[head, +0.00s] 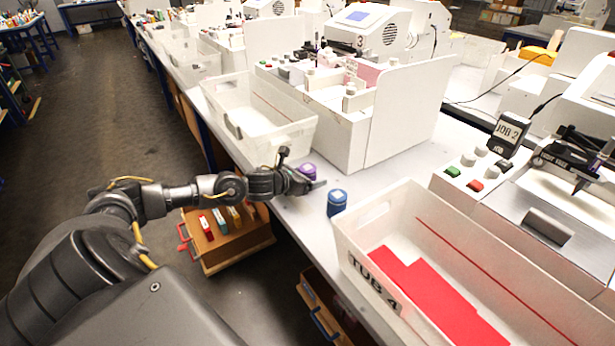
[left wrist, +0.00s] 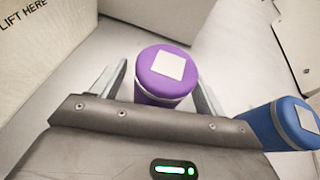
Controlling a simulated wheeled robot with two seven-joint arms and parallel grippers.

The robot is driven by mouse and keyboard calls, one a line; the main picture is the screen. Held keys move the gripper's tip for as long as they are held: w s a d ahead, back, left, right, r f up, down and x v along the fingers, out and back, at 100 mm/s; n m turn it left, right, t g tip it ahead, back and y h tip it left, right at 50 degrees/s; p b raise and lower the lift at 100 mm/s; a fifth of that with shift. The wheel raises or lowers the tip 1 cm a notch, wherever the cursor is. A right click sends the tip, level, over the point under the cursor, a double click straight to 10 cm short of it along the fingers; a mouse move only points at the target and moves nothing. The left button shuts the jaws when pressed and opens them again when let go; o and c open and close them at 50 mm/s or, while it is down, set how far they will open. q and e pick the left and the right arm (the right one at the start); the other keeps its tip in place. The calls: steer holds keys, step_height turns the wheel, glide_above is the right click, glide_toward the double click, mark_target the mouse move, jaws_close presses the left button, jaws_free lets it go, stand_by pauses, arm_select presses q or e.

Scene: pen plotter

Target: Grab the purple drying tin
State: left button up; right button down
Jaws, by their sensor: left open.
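The purple drying tin (head: 307,170) stands upright on the light table, near its front edge. In the left wrist view the purple tin (left wrist: 166,73) has a pale square label on its lid and sits between the two fingers. My left gripper (head: 305,182) is open around the tin, one finger on each side; small gaps seem to show beside it. The left gripper also shows in the left wrist view (left wrist: 160,90). The lower part of the tin is hidden behind the gripper body. My right gripper is not in view.
A blue tin (head: 337,202) stands just right of the gripper; it also shows in the left wrist view (left wrist: 281,124). A white tub (head: 372,280) marked "TUB 4" with red sheets stands at the right. Another white tub (head: 272,143) stands behind the gripper.

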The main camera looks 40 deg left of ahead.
mark_target(308, 167)
arm_select(q)
steer(key=c, duration=1.1)
steer(key=shift+r, duration=0.1)
step_height(308, 167, up, 10)
steer(key=shift+f, duration=0.15)
